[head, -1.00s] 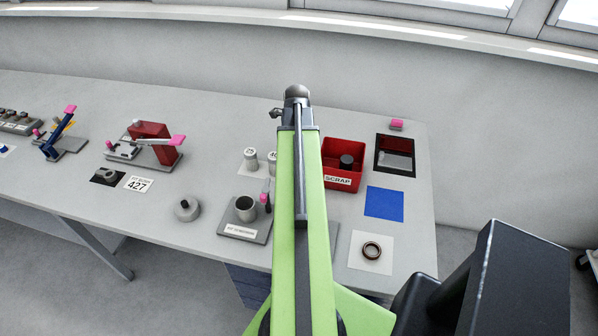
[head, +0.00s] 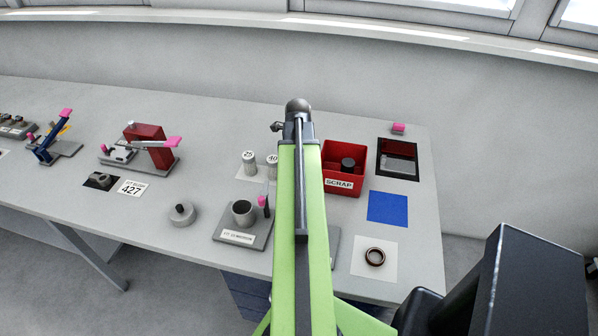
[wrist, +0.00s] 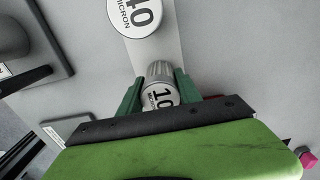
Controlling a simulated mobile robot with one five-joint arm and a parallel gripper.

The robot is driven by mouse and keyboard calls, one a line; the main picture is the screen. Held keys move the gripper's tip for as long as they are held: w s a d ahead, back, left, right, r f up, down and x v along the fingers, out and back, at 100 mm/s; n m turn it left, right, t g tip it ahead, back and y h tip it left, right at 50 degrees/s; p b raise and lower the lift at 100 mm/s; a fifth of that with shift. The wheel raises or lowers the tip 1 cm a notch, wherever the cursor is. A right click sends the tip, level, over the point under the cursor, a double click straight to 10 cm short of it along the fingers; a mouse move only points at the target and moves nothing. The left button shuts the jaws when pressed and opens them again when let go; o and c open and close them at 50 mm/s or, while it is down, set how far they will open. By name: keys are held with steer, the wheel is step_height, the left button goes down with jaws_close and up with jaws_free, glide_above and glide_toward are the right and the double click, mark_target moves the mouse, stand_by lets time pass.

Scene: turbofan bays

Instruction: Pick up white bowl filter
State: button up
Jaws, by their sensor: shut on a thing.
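My gripper (wrist: 157,82) shows in the wrist view, its two dark green fingers closed on either side of a ribbed pale cylinder marked 10 micron (wrist: 160,93). This cylinder sits upright between the fingers; I cannot tell whether it touches the surface below. A similar white-topped cylinder marked 40 micron (wrist: 134,16) stands just beyond it. In the head view, cylinders marked 25 (head: 249,163) and 40 (head: 272,165) stand side by side left of my arm. My arm hides the gripper and the 10 cylinder in that view.
A grey plate (head: 259,239) carries a cup (head: 242,213) left of my arm. A red scrap bin (head: 338,184) holding a dark cylinder stands right. A blue mat (head: 387,208) and a ring (head: 375,257) on a white sheet lie nearby. A round grey part (head: 182,214) lies left.

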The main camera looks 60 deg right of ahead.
jaws_close()
step_height(320, 180, up, 10)
steer(key=p, duration=1)
steer(key=r+p, duration=0.5)
steer(key=shift+d+r, duration=0.15)
steer(key=shift+d, duration=0.15)
